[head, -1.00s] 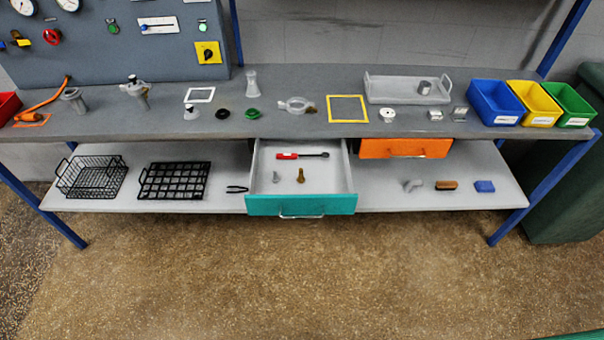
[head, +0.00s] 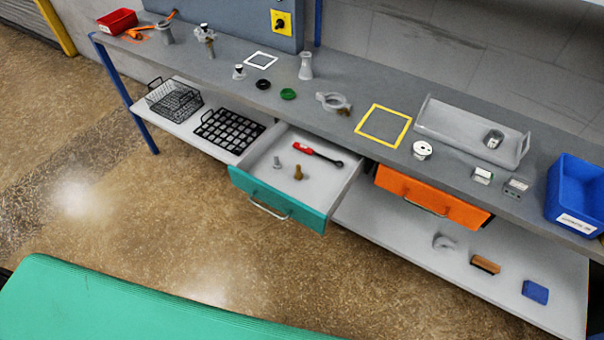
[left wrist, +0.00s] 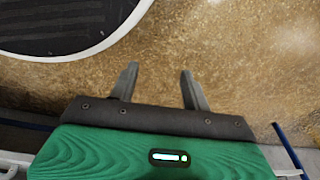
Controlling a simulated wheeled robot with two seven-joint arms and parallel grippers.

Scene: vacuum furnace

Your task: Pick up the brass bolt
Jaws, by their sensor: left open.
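The brass bolt (head: 298,172) stands in the open teal drawer (head: 320,198) under the bench, beside a grey bolt (head: 277,162) and in front of a red-handled tool (head: 317,153). My left gripper (left wrist: 158,75) shows in the left wrist view with its two fingers apart and nothing between them, over the bare floor. It is away from the drawer, and the bolt is not in that view. Neither gripper shows in the head view.
The bench top (head: 350,130) above the drawer holds small parts, a yellow frame (head: 384,124) and a grey tray (head: 470,134). An orange drawer (head: 430,197) is to the right. A wire basket (head: 173,100) and black grid rack (head: 228,131) sit on the lower shelf.

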